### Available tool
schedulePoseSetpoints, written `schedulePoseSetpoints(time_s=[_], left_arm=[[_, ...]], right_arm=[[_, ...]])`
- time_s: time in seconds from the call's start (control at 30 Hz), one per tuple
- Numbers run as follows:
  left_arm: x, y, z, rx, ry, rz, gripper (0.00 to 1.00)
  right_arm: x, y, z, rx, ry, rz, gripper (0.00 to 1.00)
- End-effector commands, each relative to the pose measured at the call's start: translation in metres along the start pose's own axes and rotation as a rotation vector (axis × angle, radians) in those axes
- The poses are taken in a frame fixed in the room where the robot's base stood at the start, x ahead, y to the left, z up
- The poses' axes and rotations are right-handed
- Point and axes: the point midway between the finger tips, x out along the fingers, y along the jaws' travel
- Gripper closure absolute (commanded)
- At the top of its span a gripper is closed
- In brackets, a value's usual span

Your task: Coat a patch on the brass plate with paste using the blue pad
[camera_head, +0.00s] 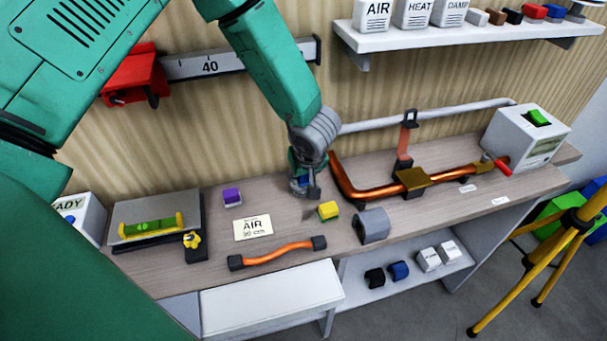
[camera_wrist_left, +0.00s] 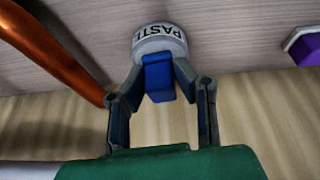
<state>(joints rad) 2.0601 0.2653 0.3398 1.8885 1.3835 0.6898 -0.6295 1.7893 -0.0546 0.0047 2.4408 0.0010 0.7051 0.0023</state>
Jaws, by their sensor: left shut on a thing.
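My left gripper (camera_head: 304,186) points down over the bench near its middle. In the left wrist view the gripper (camera_wrist_left: 160,82) is shut on the blue pad (camera_wrist_left: 158,76). The pad's far end overlaps a round pale pot (camera_wrist_left: 158,40) with partly visible lettering that reads like PASTE. I cannot tell whether pad and pot touch. In the head view the gripper hides most of the pot. The brass plate (camera_head: 412,178) sits on the copper pipe to the right of my left gripper, well apart from it. My right gripper is out of view.
A white meter box (camera_head: 525,135) stands at the right end.

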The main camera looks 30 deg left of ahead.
Motion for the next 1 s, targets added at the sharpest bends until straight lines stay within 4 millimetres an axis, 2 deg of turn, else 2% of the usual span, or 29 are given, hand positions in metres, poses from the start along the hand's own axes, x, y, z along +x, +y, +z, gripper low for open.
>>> schedulePoseSetpoints(time_s=[1.0], left_arm=[[0.0011, -0.0004, 0.0007, 0.0, -0.001, -0.001, 1.0]], right_arm=[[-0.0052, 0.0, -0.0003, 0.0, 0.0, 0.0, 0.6]])
